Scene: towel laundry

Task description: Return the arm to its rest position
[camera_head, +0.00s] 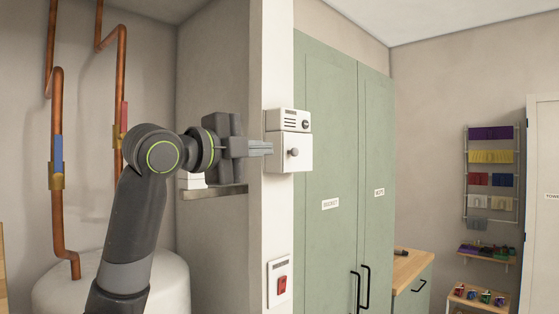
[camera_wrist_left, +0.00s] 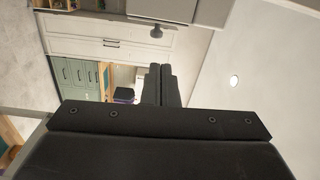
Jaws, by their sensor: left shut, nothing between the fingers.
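My left arm rises from the bottom of the head view. Its gripper (camera_head: 262,149) is shut and empty, pointing right. The fingertips are at the left side of a small white wall box (camera_head: 292,151) with a round knob, mounted on a white post. I cannot tell whether they touch it. In the left wrist view the closed fingers (camera_wrist_left: 161,86) stick out beyond the dark gripper body, with nothing between them. My right gripper is not in view.
Copper pipes (camera_head: 59,170) and a white tank (camera_head: 110,285) stand behind the arm at left. A small shelf (camera_head: 214,192) is under the gripper. A red switch (camera_head: 281,285) sits low on the post. Green cabinets (camera_head: 330,190) stand to the right. A towel rack (camera_head: 490,172) hangs farther back.

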